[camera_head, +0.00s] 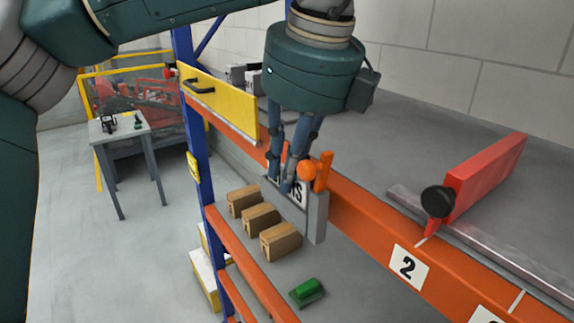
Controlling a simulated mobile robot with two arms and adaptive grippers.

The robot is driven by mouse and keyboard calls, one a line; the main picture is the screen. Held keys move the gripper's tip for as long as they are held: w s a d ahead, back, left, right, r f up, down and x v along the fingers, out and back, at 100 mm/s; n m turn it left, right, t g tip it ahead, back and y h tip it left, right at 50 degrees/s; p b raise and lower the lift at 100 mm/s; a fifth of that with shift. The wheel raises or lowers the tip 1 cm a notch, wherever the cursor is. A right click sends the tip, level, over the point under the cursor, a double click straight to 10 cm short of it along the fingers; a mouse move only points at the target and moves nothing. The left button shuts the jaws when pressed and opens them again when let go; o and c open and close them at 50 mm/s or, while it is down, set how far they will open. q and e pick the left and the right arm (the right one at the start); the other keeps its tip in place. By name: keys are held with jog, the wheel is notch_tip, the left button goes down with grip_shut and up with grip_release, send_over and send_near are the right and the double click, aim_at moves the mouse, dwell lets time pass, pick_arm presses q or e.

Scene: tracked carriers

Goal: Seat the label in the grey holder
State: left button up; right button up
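A white label (299,191) with black letters stands upright at the grey holder (316,217), on the front of the orange shelf beam. My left gripper (281,184) reaches down from above, its blue fingers at the label and covering part of its lettering. The fingertips are close together, but I cannot tell whether they grip the label. How deep the label sits in the holder is also unclear. An orange ball (307,170) and an orange upright piece (323,172) are just right of the fingers. My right gripper is not in view.
A red block (487,178) with a black knob (438,201) stands on the shelf at right. A yellow plate (222,103) and blue post (197,150) are at left. Cardboard boxes (262,219) and a green object (307,292) lie below. A small table (120,130) stands beyond.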

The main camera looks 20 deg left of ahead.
pick_arm(q)
jog(key=shift+o, duration=0.6)
jog(key=shift+a, duration=0.1)
jog(key=shift+r+p, duration=0.3)
jog(key=shift+p, duration=0.05)
jog(key=shift+b+v, duration=0.9)
jog(key=shift+v, duration=0.15)
jog(key=p+v, duration=0.1)
jog(key=v, duration=0.8)
jog(key=shift+d+r, duration=0.2)
jog(key=shift+r, duration=0.1)
